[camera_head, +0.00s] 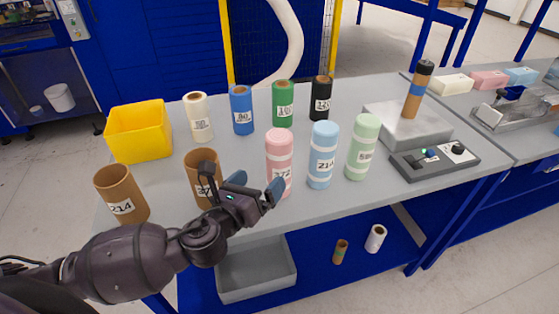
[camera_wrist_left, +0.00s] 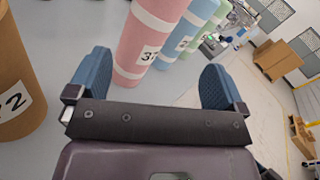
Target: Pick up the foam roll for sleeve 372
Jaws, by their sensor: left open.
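The pink foam roll (camera_head: 279,150) stands upright on the table, its label partly hidden by my left gripper. In the left wrist view the pink roll (camera_wrist_left: 148,35) shows ahead, between the lines of the two fingers, with "37" readable. My left gripper (camera_head: 256,187) is open and empty, low in front of the pink roll, one blue finger overlapping its lower part. I cannot tell whether it touches. A brown sleeve (camera_head: 201,170) marked "37" stands just left of the gripper, partly hidden by it; it also shows in the left wrist view (camera_wrist_left: 15,70). My right gripper is not in view.
Blue (camera_head: 323,160) and green (camera_head: 362,150) foam rolls stand right of the pink one. A brown sleeve marked 214 (camera_head: 122,190) stands front left, near a yellow bin (camera_head: 138,132). Several coloured rolls line the back. A grey press base (camera_head: 410,122) and control box (camera_head: 434,165) are at right.

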